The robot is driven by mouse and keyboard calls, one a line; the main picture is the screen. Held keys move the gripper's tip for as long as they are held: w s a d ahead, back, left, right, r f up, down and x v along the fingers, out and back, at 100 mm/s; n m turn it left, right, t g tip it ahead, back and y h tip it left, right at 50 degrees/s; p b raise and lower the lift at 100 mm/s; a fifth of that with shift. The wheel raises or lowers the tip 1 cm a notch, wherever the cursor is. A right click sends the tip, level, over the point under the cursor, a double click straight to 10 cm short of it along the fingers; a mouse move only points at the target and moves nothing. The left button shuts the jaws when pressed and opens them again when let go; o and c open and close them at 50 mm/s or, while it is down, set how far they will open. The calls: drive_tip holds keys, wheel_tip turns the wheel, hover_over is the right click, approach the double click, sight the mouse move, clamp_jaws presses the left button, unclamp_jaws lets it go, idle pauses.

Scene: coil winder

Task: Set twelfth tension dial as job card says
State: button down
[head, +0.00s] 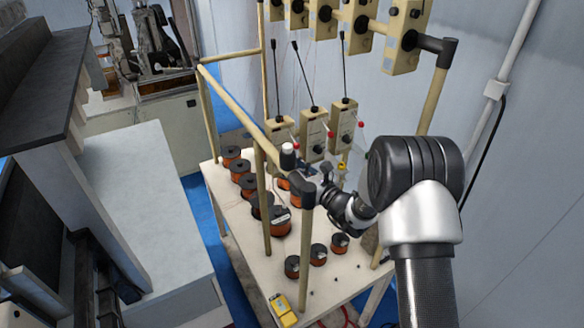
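Beige tension units with black dials hang in an upper row, one of them at the upper right (404,38). Lower on the rack are three more units: left (281,138), middle (314,136) and right (342,128). They carry thin black rods and red-tipped levers. I cannot tell which is the twelfth, and the dial markings are too small to read. No job card can be made out. My gripper (312,172) is over the table, below and in front of the lower units and apart from their dials. Its fingers are small and partly hidden, so their opening is unclear.
Beige posts and rails frame the white table (237,232); a near post (307,240) stands close by my gripper. Several copper wire spools (282,222) stand on the table. A yellow box (283,309) lies at the front edge. A grey wall bounds the right side.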

drive_tip(key=shift+n+h+b, duration=0.3)
drive_tip(key=shift+n+b, duration=1.5)
drive_tip(key=shift+b, duration=0.8)
drive_tip(key=c, duration=1.4)
unclamp_jaws()
drive_tip(key=v, duration=1.2)
drive_tip(key=shift+r, duration=0.2)
drive_tip(key=shift+d+f, duration=0.1)
drive_tip(key=shift+d, duration=0.05)
